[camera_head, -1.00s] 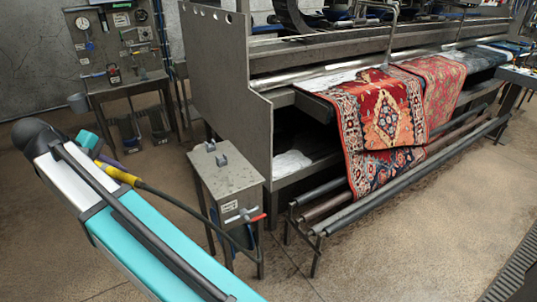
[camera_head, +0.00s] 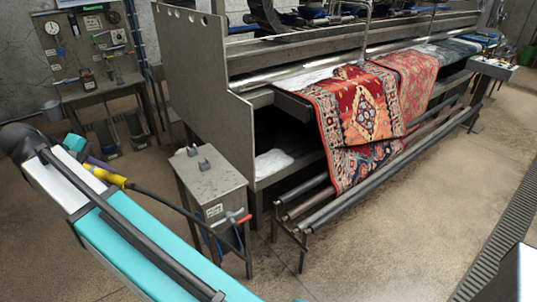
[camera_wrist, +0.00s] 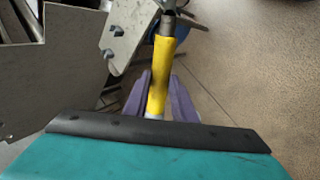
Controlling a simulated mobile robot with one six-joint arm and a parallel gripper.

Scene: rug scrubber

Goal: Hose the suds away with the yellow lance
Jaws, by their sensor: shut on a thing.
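The yellow lance (camera_head: 104,175) is held in my gripper (camera_wrist: 160,98), at the left of the head view. In the wrist view the lance's yellow grip (camera_wrist: 161,72) stands between my two purple fingers, which are shut on it. A dark hose (camera_head: 165,198) runs from the lance toward the grey stand (camera_head: 213,178). The lance's tip is hidden. Red patterned rugs (camera_head: 365,108) hang over the front of the grey machine (camera_head: 205,75). Whitish patches show by the rugs and on a lower shelf (camera_head: 272,163); I cannot tell whether they are suds.
The stand has two upright prongs on top and a red-handled valve (camera_head: 243,219). Long rollers (camera_head: 385,163) project low in front of the machine. A tool board (camera_head: 87,40) and bench are at the back left. A floor grating (camera_head: 497,240) is at right. Open floor lies in front.

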